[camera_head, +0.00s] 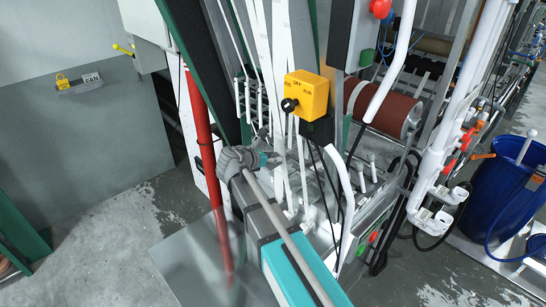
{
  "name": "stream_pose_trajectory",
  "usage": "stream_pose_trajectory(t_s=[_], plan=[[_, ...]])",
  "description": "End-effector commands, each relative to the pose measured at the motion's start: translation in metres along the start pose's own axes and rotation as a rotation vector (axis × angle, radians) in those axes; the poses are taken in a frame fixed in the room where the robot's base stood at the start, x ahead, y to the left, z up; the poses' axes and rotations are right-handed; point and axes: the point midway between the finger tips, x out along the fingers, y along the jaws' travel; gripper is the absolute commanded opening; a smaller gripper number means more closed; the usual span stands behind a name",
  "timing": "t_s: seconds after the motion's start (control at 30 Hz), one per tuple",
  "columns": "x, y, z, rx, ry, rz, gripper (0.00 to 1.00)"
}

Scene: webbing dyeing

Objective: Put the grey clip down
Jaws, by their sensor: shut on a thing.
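My gripper (266,158) is at the end of my arm, near the middle of the view, close to the white webbing strands (283,95) of the machine. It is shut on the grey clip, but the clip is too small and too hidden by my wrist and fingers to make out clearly. I cannot tell whether the clip touches the strands or the frame behind it.
A red post (203,130) stands left of my gripper. A yellow switch box (306,95) with hanging cables is just right of it. A brown roller (383,108), white pipes (440,150) and a blue barrel (500,200) are further right. Open floor (100,245) lies left.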

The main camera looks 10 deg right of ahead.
Motion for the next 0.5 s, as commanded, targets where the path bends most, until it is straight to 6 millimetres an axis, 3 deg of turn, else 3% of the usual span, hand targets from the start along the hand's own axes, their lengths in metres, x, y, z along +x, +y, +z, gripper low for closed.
stream_pose_trajectory(t_s=[0.27,0.5], plan=[[0.001,0.0,-0.002,0.0,0.0,0.0,0.02],[0.008,0.0,-0.02,0.0,0.0,0.001,0.02]])
